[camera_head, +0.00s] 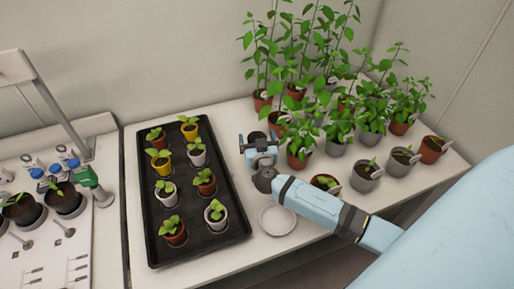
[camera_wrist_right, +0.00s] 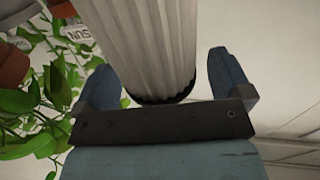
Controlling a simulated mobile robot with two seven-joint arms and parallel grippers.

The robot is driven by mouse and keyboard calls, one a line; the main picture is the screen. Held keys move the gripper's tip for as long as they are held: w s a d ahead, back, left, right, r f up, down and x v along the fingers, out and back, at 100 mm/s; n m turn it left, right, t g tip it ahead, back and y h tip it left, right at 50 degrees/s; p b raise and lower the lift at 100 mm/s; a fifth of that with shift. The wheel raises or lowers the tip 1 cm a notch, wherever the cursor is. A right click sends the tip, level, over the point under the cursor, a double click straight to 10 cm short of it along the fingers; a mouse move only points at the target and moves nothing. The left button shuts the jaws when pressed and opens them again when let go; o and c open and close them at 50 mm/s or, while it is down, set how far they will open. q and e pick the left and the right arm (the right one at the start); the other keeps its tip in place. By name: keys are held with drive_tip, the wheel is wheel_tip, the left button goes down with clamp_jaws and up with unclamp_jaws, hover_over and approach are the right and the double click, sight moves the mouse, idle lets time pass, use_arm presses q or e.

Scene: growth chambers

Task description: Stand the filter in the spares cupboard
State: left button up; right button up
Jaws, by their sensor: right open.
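The filter (camera_wrist_right: 142,40) is a white pleated cylinder with a dark end rim, seen close up in the right wrist view. It stands between the two blue fingers of my right gripper (camera_wrist_right: 165,82), with a gap to the finger on each side. The rest of the filter is hidden there. My left gripper is not in view. No cupboard shows.
A black tray (camera_head: 215,243) with several small potted seedlings lies left of the gripper. Several leafy potted plants (camera_head: 300,130) stand close on its right. A pale saucer (camera_head: 277,219) lies in front. A white bench (camera_head: 105,225) with dark pots is at far left.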

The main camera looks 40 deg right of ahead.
drive_tip(key=shift+w+d, duration=0.15)
drive_tip(key=shift+w, duration=0.1)
drive_tip(key=c, duration=1.3)
drive_tip(key=shift+c, duration=0.9)
drive_tip(key=shift+r, duration=0.15)
